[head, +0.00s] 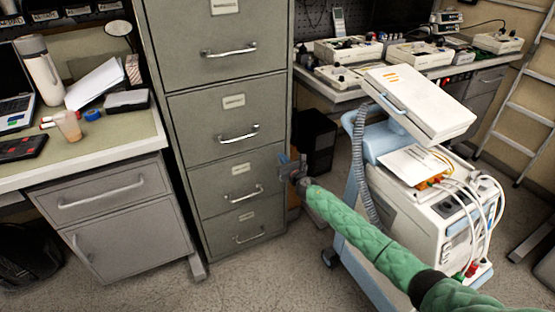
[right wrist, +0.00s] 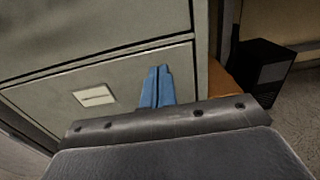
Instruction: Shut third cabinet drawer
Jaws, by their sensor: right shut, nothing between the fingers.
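The grey-green filing cabinet (head: 182,180) stands in the middle of the head view. Its third visible drawer from the top (head: 222,190) has a metal handle and a label, and its front looks about level with the drawers around it. My right gripper (head: 290,168) is at the right edge of the cabinet at that drawer's height. Its blue fingertips (right wrist: 157,86) are together and empty, in front of a drawer face (right wrist: 125,82) right of a white label (right wrist: 94,95). I cannot tell whether they touch it. My left gripper is not in view.
A white and blue wheeled medical cart (head: 400,212) stands to the right, under my right arm. A desk (head: 85,155) with a laptop and flask is at left. A black box (head: 318,140) stands behind the cabinet's right side. Floor in front of the cabinet is clear.

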